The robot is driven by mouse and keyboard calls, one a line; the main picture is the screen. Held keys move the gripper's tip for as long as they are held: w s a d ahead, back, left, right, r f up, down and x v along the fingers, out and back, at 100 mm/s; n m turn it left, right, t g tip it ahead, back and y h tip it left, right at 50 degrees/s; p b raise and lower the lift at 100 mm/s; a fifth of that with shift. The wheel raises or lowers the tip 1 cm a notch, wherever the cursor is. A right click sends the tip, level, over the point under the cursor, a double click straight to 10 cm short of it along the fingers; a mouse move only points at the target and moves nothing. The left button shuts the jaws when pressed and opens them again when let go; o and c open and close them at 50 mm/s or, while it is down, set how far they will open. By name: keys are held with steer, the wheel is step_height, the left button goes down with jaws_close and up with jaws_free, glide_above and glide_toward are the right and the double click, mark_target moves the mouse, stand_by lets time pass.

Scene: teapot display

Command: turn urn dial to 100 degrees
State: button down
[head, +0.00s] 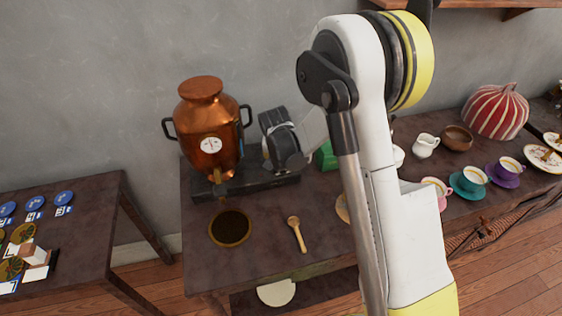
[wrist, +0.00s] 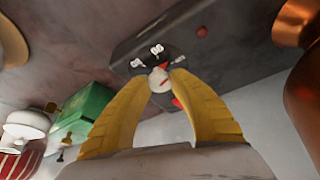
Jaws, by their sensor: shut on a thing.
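The copper urn (head: 205,110) stands upright on a dark base (head: 275,187) on the table. It has a round white gauge (head: 210,144) and a spout at the front. In the wrist view the dial (wrist: 158,83) is a small pale knob with a red mark, set on the dark base (wrist: 200,50). White scale labels ring it, too blurred to read surely. My gripper's yellow fingers (wrist: 160,77) are shut on the dial, one on each side. In the head view my gripper (head: 285,145) is right of the urn, above the base, and the dial is hidden.
A green box (head: 327,157) is close right of my gripper. A wooden spoon (head: 297,234) and a round dark dish (head: 230,228) lie in front. My arm covers the table's middle.

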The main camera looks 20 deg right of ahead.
steer(key=shift+m+g+h, duration=0.5)
steer(key=shift+m+h, duration=0.2)
steer(key=shift+m, duration=1.5)
steer(key=c, duration=1)
jaws_free()
steer(key=shift+w+f, duration=0.1)
steer(key=shift+c, duration=0.2)
steer(key=v, duration=1.2)
